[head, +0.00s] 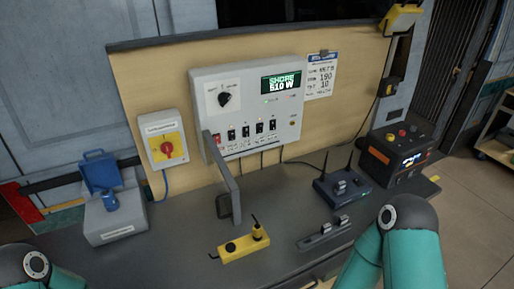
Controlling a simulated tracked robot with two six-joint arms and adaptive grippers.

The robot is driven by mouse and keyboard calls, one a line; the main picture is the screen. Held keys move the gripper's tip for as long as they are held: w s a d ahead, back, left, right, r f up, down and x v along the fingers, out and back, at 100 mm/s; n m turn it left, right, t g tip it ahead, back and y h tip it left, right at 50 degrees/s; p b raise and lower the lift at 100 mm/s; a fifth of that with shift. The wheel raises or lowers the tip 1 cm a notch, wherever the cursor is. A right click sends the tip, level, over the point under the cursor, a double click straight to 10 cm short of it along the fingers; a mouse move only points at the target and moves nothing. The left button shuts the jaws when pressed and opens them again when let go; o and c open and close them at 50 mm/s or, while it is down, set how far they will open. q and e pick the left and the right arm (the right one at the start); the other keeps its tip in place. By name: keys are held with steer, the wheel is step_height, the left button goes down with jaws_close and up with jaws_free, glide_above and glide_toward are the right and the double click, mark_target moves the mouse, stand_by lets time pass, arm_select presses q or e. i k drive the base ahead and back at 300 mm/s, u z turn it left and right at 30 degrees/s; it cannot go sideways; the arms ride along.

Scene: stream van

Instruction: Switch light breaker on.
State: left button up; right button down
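A white power panel (202,87) stands upright against the tan backboard. It has a rotary knob (224,99) and a lit display (281,82) reading "SHORE 510 W". A row of small black breaker switches (246,131) runs along its lower part, with a red one (216,138) at the left end. The labels are too small to read, so I cannot tell which is the light breaker or its position. Only links of my two arms show at the bottom corners; both grippers are out of view.
A yellow socket block (242,244), a grey strip (325,234), a router (341,190) and a black power unit (397,156) occupy the bench.

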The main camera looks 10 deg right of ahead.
mark_target(246, 130)
steer(key=k, duration=0.25)
steer(key=z, duration=1.05)
steer(key=i, duration=0.15)
steer(key=u, duration=2.8)
steer(key=k, duration=1.1)
steer(key=z, duration=0.55)
steer(key=i, duration=1)
steer(key=z, duration=0.1)
